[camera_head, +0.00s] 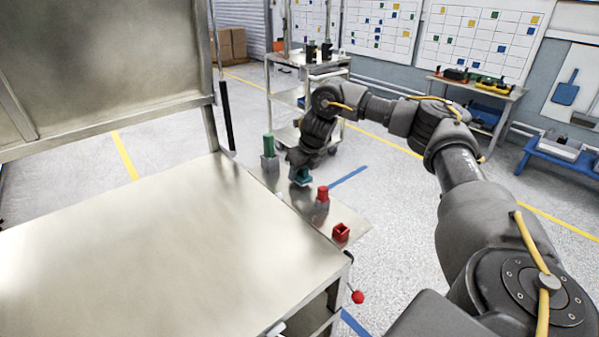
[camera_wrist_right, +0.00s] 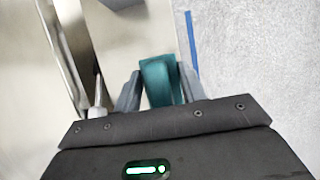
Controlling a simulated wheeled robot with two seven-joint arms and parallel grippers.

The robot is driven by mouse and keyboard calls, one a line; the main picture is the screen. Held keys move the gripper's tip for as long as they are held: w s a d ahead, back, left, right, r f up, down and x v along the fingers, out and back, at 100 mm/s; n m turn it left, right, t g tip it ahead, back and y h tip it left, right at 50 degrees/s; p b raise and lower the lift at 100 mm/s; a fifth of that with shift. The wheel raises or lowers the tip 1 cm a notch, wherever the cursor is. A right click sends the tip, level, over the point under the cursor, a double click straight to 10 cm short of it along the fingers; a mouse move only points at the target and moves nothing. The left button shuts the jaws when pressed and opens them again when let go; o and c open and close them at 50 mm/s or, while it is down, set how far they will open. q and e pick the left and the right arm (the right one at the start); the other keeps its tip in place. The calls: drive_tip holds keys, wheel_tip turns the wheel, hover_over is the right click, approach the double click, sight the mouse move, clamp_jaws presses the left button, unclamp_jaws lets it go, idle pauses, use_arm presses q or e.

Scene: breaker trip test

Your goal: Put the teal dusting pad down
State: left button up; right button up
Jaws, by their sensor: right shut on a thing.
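The teal dusting pad (camera_head: 301,177) is at the narrow side shelf (camera_head: 352,228), between a green-topped holder and a red-topped holder. My right gripper (camera_head: 300,170) reaches down over it and is shut on it. In the right wrist view the pad (camera_wrist_right: 160,80) sits between the two fingers (camera_wrist_right: 160,92), with the pale shelf surface behind it. I cannot tell whether the pad touches the shelf or hangs just above it. My left gripper is not in view.
A green handle (camera_head: 269,145) stands in a grey holder left of the pad. The large metal worktop (camera_head: 130,260) is bare. A cart (camera_head: 285,95) stands behind.

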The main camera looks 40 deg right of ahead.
drive_tip(key=shift+f, duration=0.5)
drive_tip(key=o, duration=0.9)
drive_tip(key=shift+f, duration=0.15)
drive_tip(key=shift+o, duration=0.2)
